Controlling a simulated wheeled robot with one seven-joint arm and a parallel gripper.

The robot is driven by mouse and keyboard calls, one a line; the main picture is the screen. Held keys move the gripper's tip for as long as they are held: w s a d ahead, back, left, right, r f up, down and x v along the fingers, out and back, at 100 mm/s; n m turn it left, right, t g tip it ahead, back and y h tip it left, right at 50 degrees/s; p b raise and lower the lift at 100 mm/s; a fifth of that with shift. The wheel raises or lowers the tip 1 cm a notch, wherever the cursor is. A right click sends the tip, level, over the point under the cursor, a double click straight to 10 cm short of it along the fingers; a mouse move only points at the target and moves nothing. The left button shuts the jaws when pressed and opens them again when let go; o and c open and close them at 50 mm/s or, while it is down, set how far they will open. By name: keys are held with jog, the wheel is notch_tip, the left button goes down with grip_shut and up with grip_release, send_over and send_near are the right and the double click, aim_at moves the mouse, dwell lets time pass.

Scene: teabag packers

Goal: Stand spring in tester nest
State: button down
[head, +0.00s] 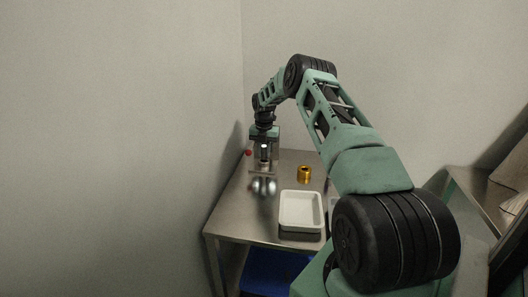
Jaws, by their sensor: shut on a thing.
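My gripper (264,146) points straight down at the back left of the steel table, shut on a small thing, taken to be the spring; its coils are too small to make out. A green-grey device with a red knob (249,153), which looks like the tester, stands right at the gripper, partly hidden behind it. The nest cannot be made out, and I cannot tell whether the held thing touches it.
A brass-coloured cylinder (304,174) stands right of the gripper. An empty-looking white tray (301,229) lies at the table's front right. The steel table (232,213) is bare at front left. Walls close in left and behind. A blue bin (275,275) sits below.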

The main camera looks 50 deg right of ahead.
aim_at(264, 146)
jog(key=shift+f+b, duration=0.35)
jog(key=shift+f, duration=0.35)
jog(key=c, duration=1.2)
grip_release()
jog(key=shift+r, duration=0.15)
notch_tip(264, 146, up, 17)
jog(key=b, duration=0.1)
jog(key=shift+b, duration=0.3)
